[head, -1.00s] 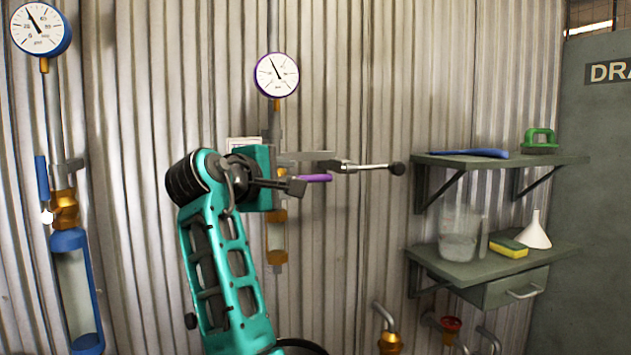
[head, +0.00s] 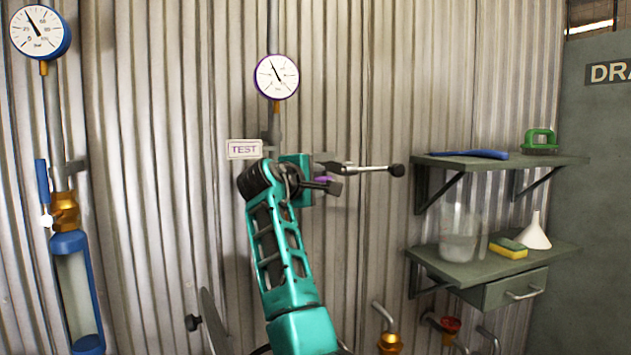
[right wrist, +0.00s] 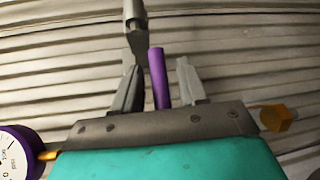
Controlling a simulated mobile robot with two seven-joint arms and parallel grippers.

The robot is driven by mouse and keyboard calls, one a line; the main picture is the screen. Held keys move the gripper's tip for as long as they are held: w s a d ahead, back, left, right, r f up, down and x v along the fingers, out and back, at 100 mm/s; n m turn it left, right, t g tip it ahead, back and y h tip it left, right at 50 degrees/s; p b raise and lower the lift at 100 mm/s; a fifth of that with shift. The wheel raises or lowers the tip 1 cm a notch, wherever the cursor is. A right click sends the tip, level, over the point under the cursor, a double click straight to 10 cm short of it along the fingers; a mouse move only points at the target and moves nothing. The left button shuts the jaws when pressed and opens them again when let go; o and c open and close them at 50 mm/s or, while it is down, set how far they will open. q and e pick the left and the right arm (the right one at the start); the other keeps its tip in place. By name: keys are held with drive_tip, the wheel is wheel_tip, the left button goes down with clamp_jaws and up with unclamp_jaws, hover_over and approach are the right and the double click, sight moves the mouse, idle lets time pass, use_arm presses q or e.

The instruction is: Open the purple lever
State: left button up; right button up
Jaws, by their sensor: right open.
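The purple lever (right wrist: 157,78) stands between the two fingers of my right gripper (right wrist: 159,68) in the right wrist view. The fingers are open, with a gap visible to the lever's right; whether the left finger touches it I cannot tell. In the head view, my right gripper (head: 330,177) is at the lever, below the purple-rimmed gauge (head: 277,77). My left gripper is not in view.
A grey rod with a black knob (head: 396,170) sticks out right beside my gripper. A TEST sign (head: 244,149) hangs to the left. A blue lever (head: 42,181) is at far left. Shelves (head: 500,162) with a green brush (head: 540,140) and a funnel (head: 535,233) are at right.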

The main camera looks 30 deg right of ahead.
drive_tip(key=shift+c, duration=0.3)
clamp_jaws()
idle(0.3)
